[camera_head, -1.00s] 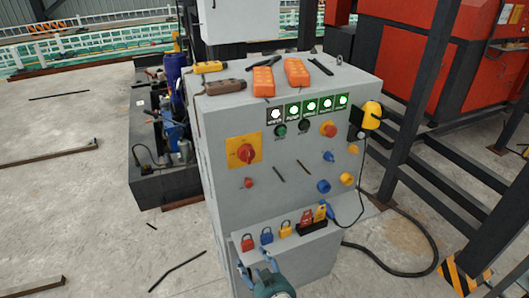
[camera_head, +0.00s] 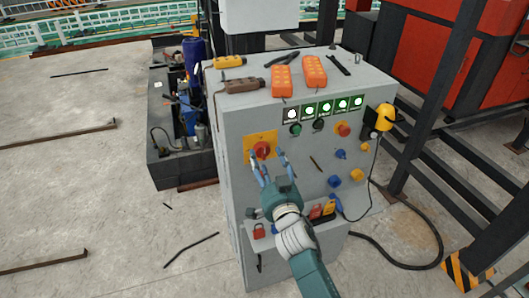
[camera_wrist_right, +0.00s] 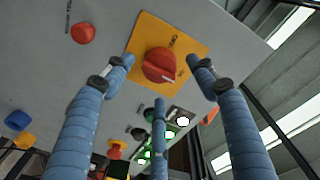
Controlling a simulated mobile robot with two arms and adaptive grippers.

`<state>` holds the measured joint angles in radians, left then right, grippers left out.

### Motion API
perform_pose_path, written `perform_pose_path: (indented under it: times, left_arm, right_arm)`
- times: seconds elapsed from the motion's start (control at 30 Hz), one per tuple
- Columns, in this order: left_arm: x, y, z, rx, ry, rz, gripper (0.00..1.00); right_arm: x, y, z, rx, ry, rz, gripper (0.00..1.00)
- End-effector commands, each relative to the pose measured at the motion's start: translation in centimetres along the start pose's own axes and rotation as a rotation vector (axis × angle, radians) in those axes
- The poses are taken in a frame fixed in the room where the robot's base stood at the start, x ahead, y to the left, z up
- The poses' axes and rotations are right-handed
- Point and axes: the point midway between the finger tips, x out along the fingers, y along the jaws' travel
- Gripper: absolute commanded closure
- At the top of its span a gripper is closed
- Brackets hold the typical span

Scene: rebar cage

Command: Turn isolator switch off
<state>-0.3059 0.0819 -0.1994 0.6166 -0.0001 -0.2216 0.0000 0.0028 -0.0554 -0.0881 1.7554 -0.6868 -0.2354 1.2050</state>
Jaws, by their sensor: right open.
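The isolator switch is a red rotary knob (camera_head: 262,149) on a yellow square plate (camera_head: 249,140), on the upper left of the grey panel's front. In the wrist view the knob (camera_wrist_right: 158,65) with its pale pointer mark lies between and beyond my fingertips, on the yellow plate (camera_wrist_right: 190,42). My right gripper (camera_head: 267,156) has blue fingers spread open just in front of the knob; the wrist view shows the open right gripper (camera_wrist_right: 160,66) with a third finger below. I cannot tell whether any finger touches the knob. My left gripper is out of view.
The grey control cabinet (camera_head: 235,190) has lit green indicators (camera_head: 325,107), other buttons, and padlocks (camera_head: 259,231) on a low ledge. Orange pendants (camera_head: 314,71) lie on top. A yellow plug (camera_head: 384,117) hangs at right with a black cable (camera_head: 405,265).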

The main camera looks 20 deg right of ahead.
Motion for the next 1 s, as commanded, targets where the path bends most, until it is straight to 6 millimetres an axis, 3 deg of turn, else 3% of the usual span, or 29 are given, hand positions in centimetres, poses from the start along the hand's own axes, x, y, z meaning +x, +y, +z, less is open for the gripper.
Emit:
perform_pose_path:
  times: [0.2,0.53,0.77,1.0]
  left_arm:
    - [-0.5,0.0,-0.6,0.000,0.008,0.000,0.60]
    - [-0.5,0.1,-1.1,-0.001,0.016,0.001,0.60]
    - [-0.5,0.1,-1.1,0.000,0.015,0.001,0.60]
    - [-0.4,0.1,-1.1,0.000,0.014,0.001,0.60]
  right_arm:
    - [2.2,0.0,-0.1,-0.002,0.000,0.001,0.43]
    - [2.5,0.1,0.0,-0.001,0.000,0.001,0.43]
    - [2.5,0.1,0.0,-0.001,0.000,0.001,0.88]
    - [2.5,0.1,0.0,-0.012,0.002,0.000,0.88]
